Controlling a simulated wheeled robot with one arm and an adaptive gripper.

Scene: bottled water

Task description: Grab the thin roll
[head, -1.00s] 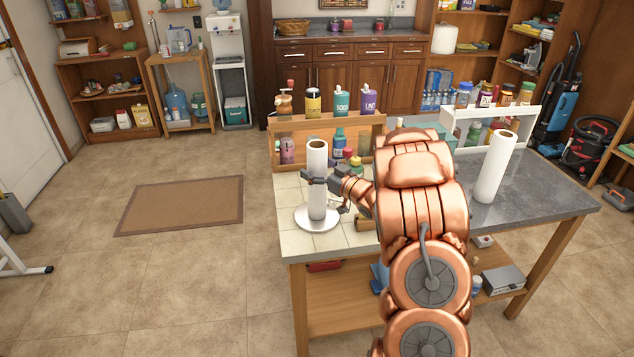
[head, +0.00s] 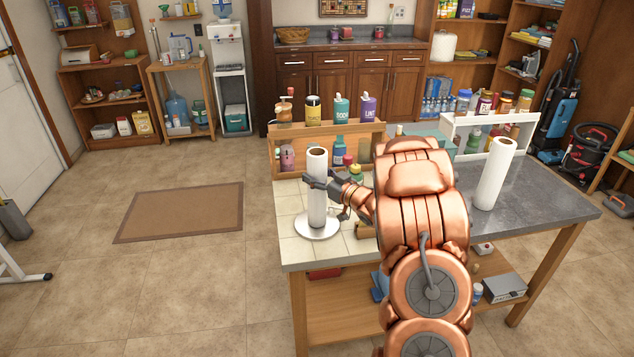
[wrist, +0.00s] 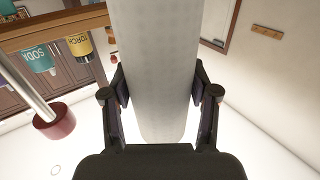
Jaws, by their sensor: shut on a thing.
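The thin roll (head: 317,207) is a white paper roll standing upright on a round white base (head: 318,229), on the tiled left part of the table. My gripper (head: 314,182) is shut around its middle from the right. In the wrist view the roll (wrist: 155,60) fills the space between the two dark fingers (wrist: 158,90), which press on its sides. A thicker-looking white roll (head: 493,174) stands, slightly tilted in the picture, on the grey right part of the table. My arm hides part of the table between the two rolls.
A wooden rack (head: 270,141) with several bottles stands behind the held roll. A white shelf (head: 449,125) with jars stands at the back right. The table's front left tiles (head: 292,253) are clear. A brown mat (head: 180,211) lies on the floor at left.

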